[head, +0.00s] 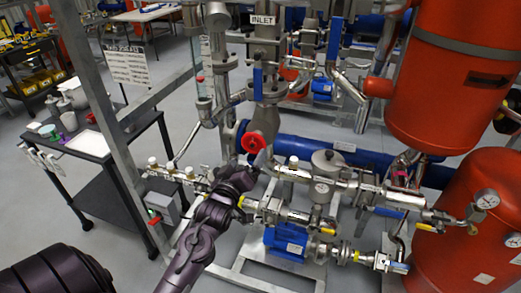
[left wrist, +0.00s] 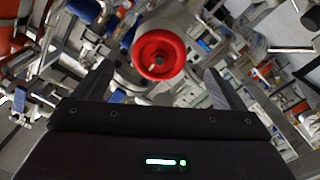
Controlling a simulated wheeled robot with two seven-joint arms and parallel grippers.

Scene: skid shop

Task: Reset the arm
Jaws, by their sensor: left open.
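My left arm reaches in from the bottom of the head view, and its gripper (head: 250,163) is at the pipework, just below a red round handwheel (head: 253,143). In the left wrist view the open left gripper (left wrist: 158,80) has its two dark fingers apart, with the red handwheel (left wrist: 159,54) showing between and beyond them. I cannot tell whether the fingers touch the wheel. Nothing shows held. The right gripper is not in view.
Steel pipes and valves with an INLET sign (head: 263,20) stand around the gripper. Two red tanks (head: 462,75) are at the right. A blue pump (head: 285,243) sits low on the frame. A dark cart (head: 95,143) stands left, with open grey floor around it.

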